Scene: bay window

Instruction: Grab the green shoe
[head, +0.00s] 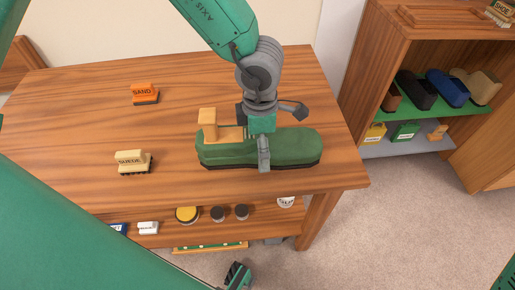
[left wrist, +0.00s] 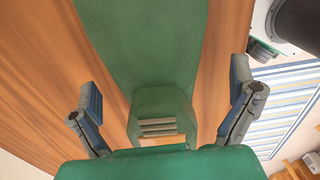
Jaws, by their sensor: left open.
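The green shoe (head: 296,148) lies on the wooden table near its front right edge. It has a dark sole, and a tan wooden piece (head: 208,124) sticks up at its left end. My left gripper (head: 272,132) is over the shoe's middle, with one finger down along its near side. In the left wrist view, the left gripper's (left wrist: 165,103) fingers are spread wide, with the green shoe (left wrist: 145,45) between them and a gap on each side. My right gripper is not in view.
An orange "SAND" block (head: 145,94) and a tan "SUEDE" block (head: 133,162) stand on the table (head: 70,110). A lower shelf holds small round tins and boxes. At the right, a wooden cabinet (head: 385,50) holds several shoes and small boxes.

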